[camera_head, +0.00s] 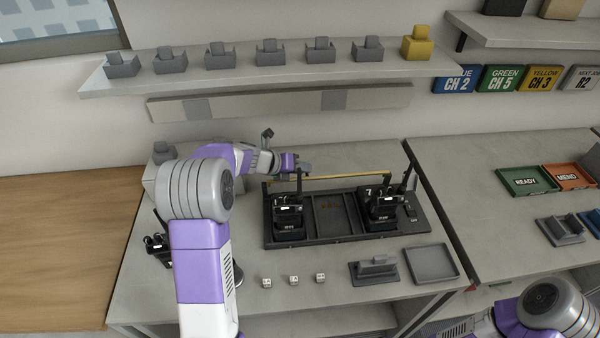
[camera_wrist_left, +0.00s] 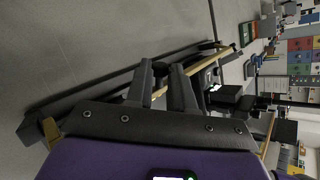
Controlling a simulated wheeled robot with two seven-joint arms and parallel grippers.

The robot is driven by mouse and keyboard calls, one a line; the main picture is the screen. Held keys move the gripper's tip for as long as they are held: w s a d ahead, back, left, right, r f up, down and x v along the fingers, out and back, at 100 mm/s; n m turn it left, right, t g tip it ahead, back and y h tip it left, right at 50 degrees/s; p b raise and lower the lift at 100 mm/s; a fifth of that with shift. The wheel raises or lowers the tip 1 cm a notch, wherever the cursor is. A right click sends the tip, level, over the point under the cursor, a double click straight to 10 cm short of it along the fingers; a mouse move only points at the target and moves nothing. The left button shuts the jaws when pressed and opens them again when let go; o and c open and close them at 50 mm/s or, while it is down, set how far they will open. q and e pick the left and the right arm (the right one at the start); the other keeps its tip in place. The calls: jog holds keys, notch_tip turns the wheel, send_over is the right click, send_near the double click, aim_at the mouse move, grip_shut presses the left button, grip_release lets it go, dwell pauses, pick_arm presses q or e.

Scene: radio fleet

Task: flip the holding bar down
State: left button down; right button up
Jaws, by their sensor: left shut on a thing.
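The yellow holding bar (camera_head: 345,177) runs along the back of the dark charging dock (camera_head: 332,212), behind two upright black radios, the left radio (camera_head: 288,215) and the right radio (camera_head: 383,205). My left gripper (camera_head: 303,168) reaches over from the left and is at the bar near the left radio. In the left wrist view its two dark fingers (camera_wrist_left: 166,84) are closed about the yellow bar (camera_wrist_left: 158,93). The dock's middle slot is empty. My right gripper is out of view; only part of my right arm shows at the lower right.
Three small white labelled blocks (camera_head: 293,280) lie before the dock. A grey block stand (camera_head: 374,268) and an empty grey tray (camera_head: 432,264) sit at the front right. Another black radio (camera_head: 158,246) is at the left, partly hidden by my arm. A shelf (camera_head: 268,70) hangs above.

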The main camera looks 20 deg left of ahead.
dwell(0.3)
pick_arm(q)
jog(key=shift+a, duration=0.1)
jog(key=c, duration=1)
grip_release()
jog(key=p+v, duration=0.1)
jog(key=v, duration=0.6)
jog(key=shift+s+r+p, duration=0.15)
jog(key=shift+s+p, duration=0.2)
jog(key=shift+p, duration=0.05)
